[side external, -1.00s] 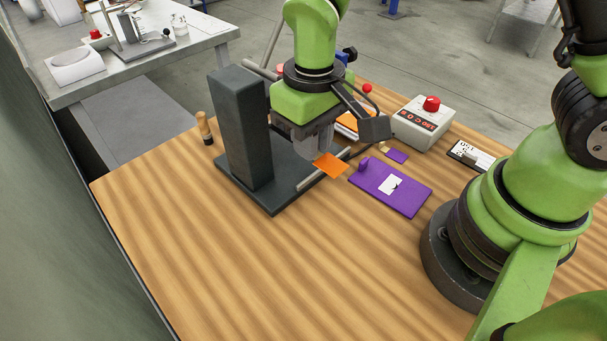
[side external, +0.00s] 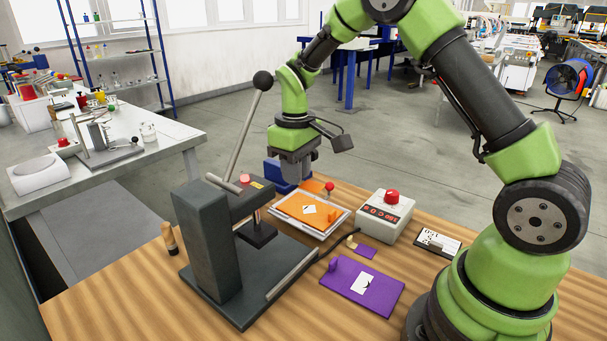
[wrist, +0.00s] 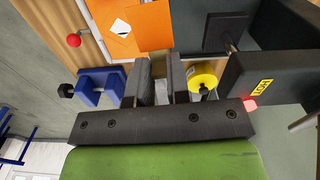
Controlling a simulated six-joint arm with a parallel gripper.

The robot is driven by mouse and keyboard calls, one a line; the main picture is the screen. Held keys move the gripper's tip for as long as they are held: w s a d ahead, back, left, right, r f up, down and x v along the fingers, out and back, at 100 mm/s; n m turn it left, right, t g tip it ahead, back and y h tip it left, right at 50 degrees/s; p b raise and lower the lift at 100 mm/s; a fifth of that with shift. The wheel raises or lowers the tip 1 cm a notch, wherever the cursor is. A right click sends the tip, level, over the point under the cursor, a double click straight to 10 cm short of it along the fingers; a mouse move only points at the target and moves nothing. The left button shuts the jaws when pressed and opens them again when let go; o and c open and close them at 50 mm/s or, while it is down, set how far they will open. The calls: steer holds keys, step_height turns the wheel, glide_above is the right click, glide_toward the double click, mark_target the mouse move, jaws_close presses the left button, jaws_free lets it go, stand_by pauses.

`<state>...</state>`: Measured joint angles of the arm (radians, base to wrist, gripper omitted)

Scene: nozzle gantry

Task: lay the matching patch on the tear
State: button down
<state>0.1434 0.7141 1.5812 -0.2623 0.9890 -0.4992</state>
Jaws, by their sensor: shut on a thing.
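My gripper (side external: 297,178) is shut on an orange patch (side external: 314,186) and holds it above the far end of the white tray. In the wrist view my gripper (wrist: 162,62) shows its two dark fingers close together, with the orange patch (wrist: 153,24) beyond the tips. An orange fabric piece (side external: 298,205) lies on the tray, with a white area on it; it also shows in the wrist view (wrist: 101,13). A purple piece (side external: 345,272) with a white area and a dark mark lies at the front, and a small purple patch (side external: 366,252) lies behind it.
A dark press (side external: 207,245) with a long lever (side external: 243,130) stands left of the tray. A control box (side external: 385,217) with a red button is at the right. A blue stand (wrist: 100,87) and a yellow roll (wrist: 207,72) are near my gripper.

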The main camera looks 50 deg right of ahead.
steer(key=n, duration=0.1)
glide_toward(293, 204)
steer(key=shift+s+a+f, duration=0.2)
steer(key=shift+s+a, duration=0.05)
steer(key=shift+a, duration=0.2)
steer(key=shift+w+d+f, duration=0.25)
steer(key=shift+d+f, duration=0.1)
steer(key=shift+d, duration=0.05)
steer(key=shift+f, duration=2.45)
steer(key=shift+f, duration=0.75)
steer(key=c, duration=1)
jaws_free()
steer(key=shift+r, duration=0.1)
steer(key=shift+r, duration=3.4)
